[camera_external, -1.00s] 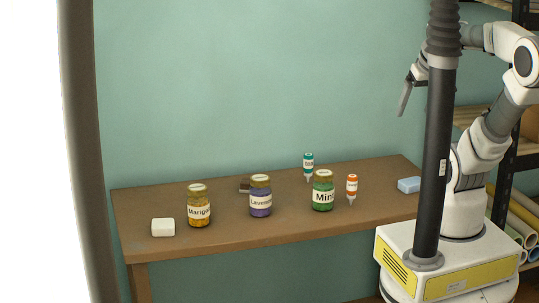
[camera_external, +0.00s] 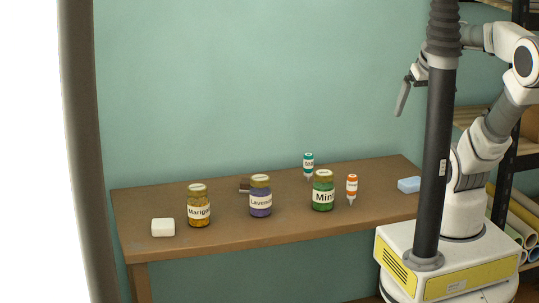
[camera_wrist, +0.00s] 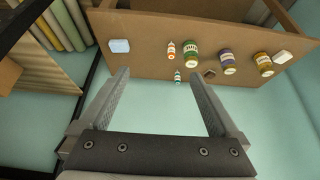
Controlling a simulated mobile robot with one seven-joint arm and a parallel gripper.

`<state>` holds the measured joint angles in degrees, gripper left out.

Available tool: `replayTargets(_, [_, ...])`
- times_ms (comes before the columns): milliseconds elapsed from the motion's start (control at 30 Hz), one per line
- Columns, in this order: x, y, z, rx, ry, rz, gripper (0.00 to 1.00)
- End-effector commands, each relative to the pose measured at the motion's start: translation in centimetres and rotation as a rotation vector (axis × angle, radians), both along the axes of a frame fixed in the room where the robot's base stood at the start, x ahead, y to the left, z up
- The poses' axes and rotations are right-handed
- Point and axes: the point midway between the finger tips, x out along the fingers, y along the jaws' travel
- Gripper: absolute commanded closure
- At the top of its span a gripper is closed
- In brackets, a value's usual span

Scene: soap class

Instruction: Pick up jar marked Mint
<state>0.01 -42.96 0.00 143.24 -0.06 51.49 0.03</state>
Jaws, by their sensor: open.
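The jar marked Mint (camera_external: 322,192) is green with a gold lid and a cream label. It stands upright on the brown table (camera_external: 230,238), right of the middle. It also shows in the wrist view (camera_wrist: 191,55) beyond the fingertips. My gripper (camera_external: 403,95) is raised above the table's right end, well apart from the jar. In the wrist view my gripper (camera_wrist: 162,85) has its two fingers spread wide with nothing between them. The black column hides part of my arm.
A purple Lavender jar (camera_external: 260,196) and an orange Marigold jar (camera_external: 198,207) stand left of Mint. An orange-capped bottle (camera_external: 352,187) stands close at its right, a teal bottle (camera_external: 308,164) behind. A white block (camera_external: 163,227), a blue block (camera_external: 409,185) and a small brown block (camera_external: 244,186) also lie there.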

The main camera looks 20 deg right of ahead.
Motion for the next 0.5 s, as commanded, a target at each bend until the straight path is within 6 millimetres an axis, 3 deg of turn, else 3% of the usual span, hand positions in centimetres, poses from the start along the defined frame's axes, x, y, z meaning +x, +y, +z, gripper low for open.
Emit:
replayTargets(167, [2.2, -1.7, -1.5, -0.056, -0.059, -0.036, 0.03])
replayTargets(367, [8.7, -5.7, -4.0, -0.202, -0.266, -0.066, 0.03])
replayTargets(500, [13.1, -6.5, -5.6, -0.257, -0.421, -0.009, 0.03])
